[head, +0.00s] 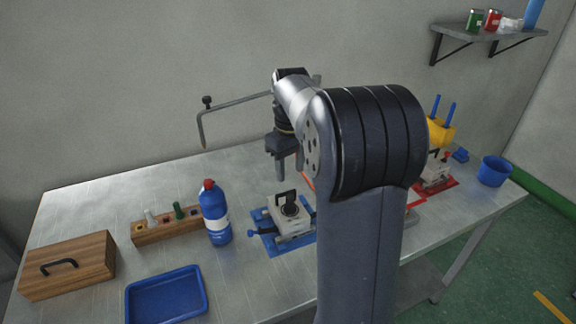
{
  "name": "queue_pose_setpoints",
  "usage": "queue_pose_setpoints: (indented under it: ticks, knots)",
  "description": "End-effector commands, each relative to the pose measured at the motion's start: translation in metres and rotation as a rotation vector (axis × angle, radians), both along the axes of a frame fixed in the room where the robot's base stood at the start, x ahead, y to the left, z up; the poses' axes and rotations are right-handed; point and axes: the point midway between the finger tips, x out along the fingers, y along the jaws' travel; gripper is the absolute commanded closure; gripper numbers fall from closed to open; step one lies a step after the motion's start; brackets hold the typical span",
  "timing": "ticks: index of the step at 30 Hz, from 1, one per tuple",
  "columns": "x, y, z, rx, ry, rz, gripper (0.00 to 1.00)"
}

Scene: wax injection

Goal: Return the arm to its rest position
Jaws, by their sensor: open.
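My arm rises from the bottom of the head view and bends over the metal table (110,190). My gripper (284,172) points down above the table, near the back of the blue mat, with its fingers apart. I see nothing between its fingers. A grey mould (292,224) with a dark top sits on the blue mat (268,243), below and in front of the gripper. My arm hides part of the table's middle and right side.
A blue bottle (215,215), a wooden rack (152,233), a wooden box (70,266) and a blue tray (166,297) stand on the left. A thin bent rod (235,101) juts left near my wrist. A blue cup (494,171) and yellow holder (440,132) stand right. A shelf (490,42) hangs upper right.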

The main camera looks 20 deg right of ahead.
Motion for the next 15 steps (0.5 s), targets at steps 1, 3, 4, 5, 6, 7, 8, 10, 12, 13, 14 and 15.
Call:
queue_pose_setpoints:
  ticks: [1,3,4,5,6,7,8,10,12,13,14,15]
  knots:
    - [0.0,0.0,-0.001,0.0,0.001,0.0,0.56]
    - [0.0,0.0,-0.004,0.0,0.002,0.0,0.56]
    - [0.0,0.0,-0.006,0.0,0.002,0.0,0.56]
    - [0.0,0.0,-0.009,0.001,0.003,0.0,0.56]
    - [0.0,0.0,-0.014,0.001,0.003,0.0,0.56]
    - [0.0,0.0,-0.018,0.001,0.004,0.0,0.56]
    - [-0.001,0.0,-0.023,0.002,0.006,0.0,0.56]
    - [-0.001,0.0,-0.036,0.002,0.006,0.0,0.56]
    - [-0.001,0.0,-0.05,0.002,0.006,0.0,0.56]
    - [-0.001,0.0,-0.056,0.001,0.007,0.0,0.56]
    - [-0.001,0.0,-0.062,0.002,0.006,0.0,0.56]
    - [-0.001,0.0,-0.069,0.002,0.006,0.0,0.56]
